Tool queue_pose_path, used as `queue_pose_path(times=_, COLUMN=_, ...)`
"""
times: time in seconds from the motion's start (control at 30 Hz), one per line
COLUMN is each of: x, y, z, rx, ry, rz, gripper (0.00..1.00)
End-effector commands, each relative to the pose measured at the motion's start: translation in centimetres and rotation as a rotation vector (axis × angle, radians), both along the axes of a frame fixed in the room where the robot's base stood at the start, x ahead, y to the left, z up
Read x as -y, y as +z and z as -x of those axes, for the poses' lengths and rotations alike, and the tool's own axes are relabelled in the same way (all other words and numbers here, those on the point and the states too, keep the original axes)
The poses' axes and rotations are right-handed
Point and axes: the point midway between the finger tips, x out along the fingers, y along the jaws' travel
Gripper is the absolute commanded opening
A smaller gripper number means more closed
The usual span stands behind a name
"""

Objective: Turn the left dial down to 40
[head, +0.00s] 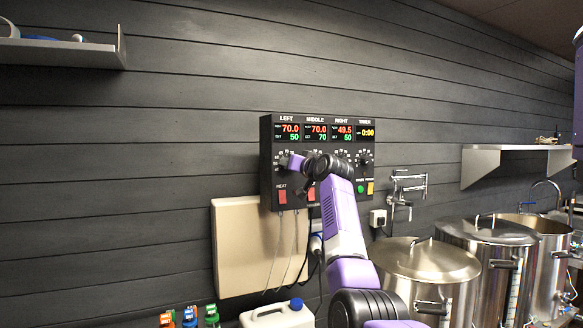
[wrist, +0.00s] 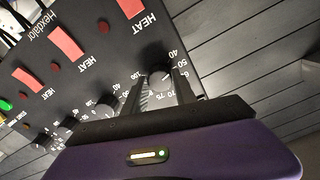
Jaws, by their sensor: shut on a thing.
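The control panel (head: 266,195) hangs on the dark plank wall. Its left display (head: 289,133) shows 70.0 in red and 50 in green. My gripper (head: 286,162) is at the left dial, under that display, and mostly hides it in the head view. In the wrist view my gripper (wrist: 157,88) has its two fingers shut on either side of the left dial (wrist: 158,76). Scale numbers including 40, 50 and 100 show around the dial. The dial's pointer is too small to read.
The middle dial (wrist: 104,110) is close beside my gripper. A red heat switch (head: 283,197) sits below the left dial. My arm covers part of the panel's middle. A white jug (head: 277,316) and steel kettles (head: 425,262) stand below and to the right.

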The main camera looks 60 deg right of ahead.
Motion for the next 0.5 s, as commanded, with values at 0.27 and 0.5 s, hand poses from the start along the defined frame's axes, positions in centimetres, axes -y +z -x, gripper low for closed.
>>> queue_pose_path(times=0.27, x=0.06, y=-0.43, z=-0.03, rx=-0.106, ry=0.0, rz=0.159, gripper=0.0)
queue_pose_path(times=0.5, x=0.04, y=-0.42, z=-0.04, rx=-0.155, ry=0.001, rz=0.237, gripper=0.0)
